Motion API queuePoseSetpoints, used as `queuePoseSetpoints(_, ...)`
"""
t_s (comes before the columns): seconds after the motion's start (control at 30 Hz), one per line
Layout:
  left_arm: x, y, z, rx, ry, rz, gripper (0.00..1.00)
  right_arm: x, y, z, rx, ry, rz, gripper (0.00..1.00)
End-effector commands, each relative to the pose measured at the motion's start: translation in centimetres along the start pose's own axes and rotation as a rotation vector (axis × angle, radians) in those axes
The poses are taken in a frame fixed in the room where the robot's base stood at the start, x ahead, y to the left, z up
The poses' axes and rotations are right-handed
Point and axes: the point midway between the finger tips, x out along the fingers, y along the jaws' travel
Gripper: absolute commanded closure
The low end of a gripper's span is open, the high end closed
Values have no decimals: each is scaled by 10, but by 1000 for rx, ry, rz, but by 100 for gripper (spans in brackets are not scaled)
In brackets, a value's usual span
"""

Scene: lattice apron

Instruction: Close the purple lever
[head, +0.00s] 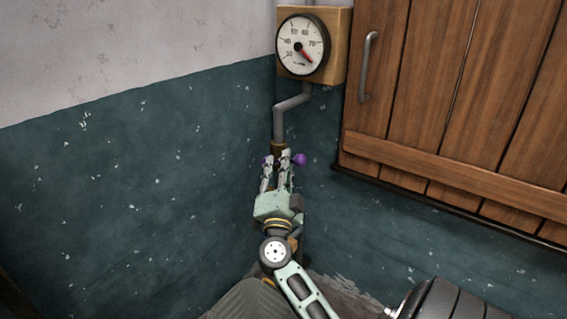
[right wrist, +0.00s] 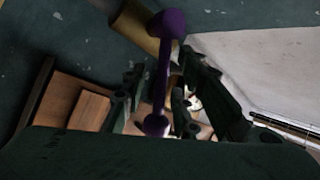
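The purple lever (head: 300,159) sits on the brass fitting below the bent pipe in the wall corner. One round knob shows to the right of the fingers, and a bit of purple shows on their left. My right gripper (head: 277,162) is up at the lever, its fingers pointing up and covering the middle of it. In the right wrist view the purple lever (right wrist: 162,75) runs lengthwise between the two spread fingers of the right gripper (right wrist: 157,100). Gaps show on both sides of the bar, so the gripper looks open. My left gripper is not in view.
A grey pipe (head: 290,103) rises from the brass fitting (head: 278,147) to a round gauge (head: 302,45) on a wooden block. A wooden shutter (head: 450,90) with a metal handle (head: 367,66) is on the right wall. The left wall (head: 130,190) is bare.

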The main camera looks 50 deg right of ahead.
Motion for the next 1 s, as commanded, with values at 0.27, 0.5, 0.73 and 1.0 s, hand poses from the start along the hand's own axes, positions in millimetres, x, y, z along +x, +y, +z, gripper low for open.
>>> queuePoseSetpoints(0.27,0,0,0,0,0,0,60,-61,2,1,-1,-4,5,72)
queuePoseSetpoints(0.5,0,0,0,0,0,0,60,-95,2,1,-1,-3,4,72)
queuePoseSetpoints(0.73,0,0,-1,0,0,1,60,-102,1,0,-2,0,3,72)
queuePoseSetpoints(1.0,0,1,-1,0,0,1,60,-101,0,2,-14,1,-1,83)
